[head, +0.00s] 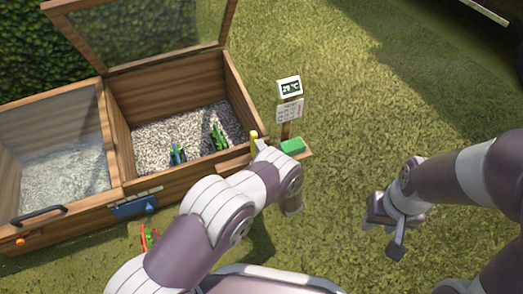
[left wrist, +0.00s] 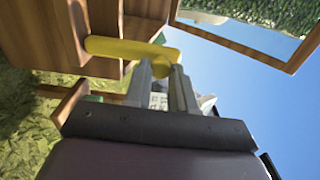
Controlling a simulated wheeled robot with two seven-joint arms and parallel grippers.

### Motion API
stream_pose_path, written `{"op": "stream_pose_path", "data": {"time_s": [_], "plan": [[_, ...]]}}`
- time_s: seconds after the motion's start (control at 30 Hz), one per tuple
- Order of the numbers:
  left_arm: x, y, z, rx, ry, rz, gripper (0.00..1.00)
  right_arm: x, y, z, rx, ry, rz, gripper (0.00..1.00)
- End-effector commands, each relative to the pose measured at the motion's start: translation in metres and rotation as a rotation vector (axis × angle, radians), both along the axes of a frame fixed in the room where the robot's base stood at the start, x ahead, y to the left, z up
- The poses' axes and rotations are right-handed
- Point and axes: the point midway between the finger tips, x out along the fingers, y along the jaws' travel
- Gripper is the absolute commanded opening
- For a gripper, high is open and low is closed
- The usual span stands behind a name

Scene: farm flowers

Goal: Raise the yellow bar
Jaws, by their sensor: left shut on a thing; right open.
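The yellow bar (head: 254,141) shows as a short upright piece at the front right corner of the wooden cold frame (head: 180,70). In the left wrist view the yellow bar (left wrist: 130,50) lies across the picture, its right end between the fingertips of my left gripper (left wrist: 166,66). My left gripper (head: 262,148) is shut on it; my forearm hides most of the fingers in the head view. My right gripper (head: 390,218) is open and empty over the grass at the right.
The right glass lid (head: 145,30) stands raised; the left glass lid (head: 60,145) is down. Gravel and small plants (head: 217,138) are inside the open bay. A small sign (head: 290,98) and a green block (head: 292,146) are beside the right corner. Grass at right is clear.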

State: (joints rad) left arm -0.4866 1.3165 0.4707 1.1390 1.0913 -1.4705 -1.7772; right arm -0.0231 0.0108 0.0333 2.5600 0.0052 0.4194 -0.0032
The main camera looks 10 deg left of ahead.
Motion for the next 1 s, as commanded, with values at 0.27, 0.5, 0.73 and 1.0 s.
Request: {"op": "stream_pose_path", "data": {"time_s": [0.27, 0.5, 0.73, 1.0], "plan": [[0.0, -0.001, -0.001, 0.001, 0.003, -0.004, 0.28, 0.0, 0.0, 0.0, 0.0, 0.0, 0.0, 0.43], [0.0, -0.001, 0.0, -0.001, 0.001, -0.002, 0.49, 0.0, 0.0, 0.0, 0.0, 0.0, 0.0, 0.43], [-0.011, -0.009, 0.004, 0.001, 0.002, -0.005, 0.49, 0.0, 0.0, 0.011, 0.0, 0.0, 0.0, 0.43], [-0.07, -0.049, 0.006, 0.002, 0.003, -0.008, 0.49, 0.0, 0.0, 0.045, 0.0, 0.0, 0.0, 0.43]]}}
